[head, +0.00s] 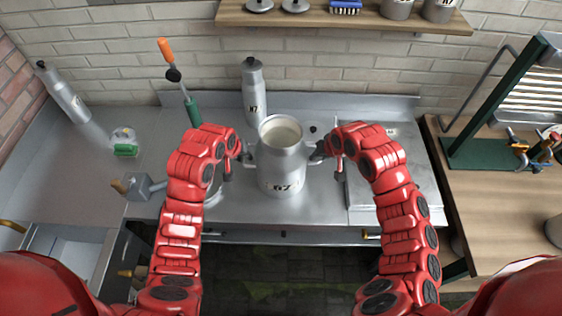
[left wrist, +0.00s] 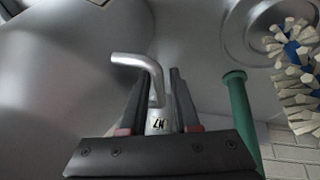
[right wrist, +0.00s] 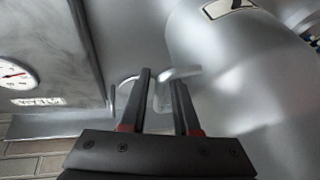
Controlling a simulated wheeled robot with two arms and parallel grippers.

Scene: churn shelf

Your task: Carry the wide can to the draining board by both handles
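The wide can (head: 283,165) is a grey metal churn with an open top, showing pale contents, and stands upright on the metal counter. My left gripper (head: 243,156) is at its left side and my right gripper (head: 319,153) at its right side. In the left wrist view the bent left handle (left wrist: 143,62) reaches down between the parted fingers (left wrist: 160,100). In the right wrist view the right handle (right wrist: 180,73) lies at the tips of the parted fingers (right wrist: 160,100). Both look open around the handles. I cannot tell for sure which surface is the draining board.
A narrow can marked N7 (head: 253,90) stands behind.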

